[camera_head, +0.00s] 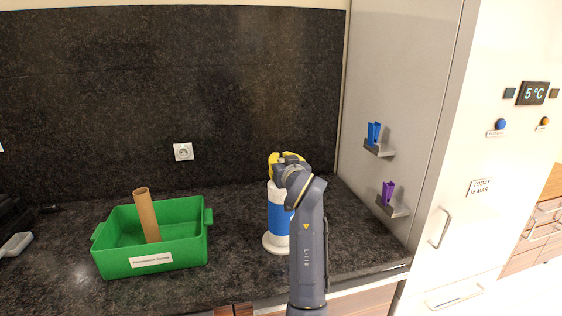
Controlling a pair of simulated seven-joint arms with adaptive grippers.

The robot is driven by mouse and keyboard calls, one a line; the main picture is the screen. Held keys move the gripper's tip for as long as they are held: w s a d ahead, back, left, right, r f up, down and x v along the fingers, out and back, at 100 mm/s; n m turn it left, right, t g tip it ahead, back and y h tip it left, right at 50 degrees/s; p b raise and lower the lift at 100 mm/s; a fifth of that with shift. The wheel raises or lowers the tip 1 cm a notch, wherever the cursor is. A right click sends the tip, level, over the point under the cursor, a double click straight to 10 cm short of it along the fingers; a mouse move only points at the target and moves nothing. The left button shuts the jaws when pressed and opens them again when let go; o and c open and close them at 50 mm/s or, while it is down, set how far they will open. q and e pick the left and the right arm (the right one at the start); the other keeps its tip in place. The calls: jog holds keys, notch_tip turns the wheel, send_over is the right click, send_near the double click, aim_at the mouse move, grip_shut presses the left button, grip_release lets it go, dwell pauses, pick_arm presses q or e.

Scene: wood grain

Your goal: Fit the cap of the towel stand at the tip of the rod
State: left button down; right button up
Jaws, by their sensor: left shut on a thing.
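The towel stand has a round white base (273,247) and stands upright on the dark counter. A blue and white towel roll (278,217) sits on it, its right side partly hidden by my left arm. A yellow piece (273,161), which looks like the cap, is at the top of the stand. My left gripper (281,166) is over the top of the roll and shut on this yellow cap. The rod tip is hidden behind the gripper and cap, so I cannot tell whether the cap touches it. My right gripper is out of view.
A green bin (185,250) with a brown cardboard tube (147,216) leaning in it stands to the left. Two small wall shelves at the right hold a blue clip (374,134) and a purple clip (388,192). The counter between bin and stand is clear.

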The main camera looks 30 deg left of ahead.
pick_arm(q)
jog(key=shift+f, duration=1.25)
dwell(0.3)
jog(key=c, duration=1.4)
grip_release()
jog(key=shift+c, duration=0.2)
jog(key=shift+r, duration=0.15)
notch_tip(320, 180, up, 10)
jog(key=shift+f, duration=0.15)
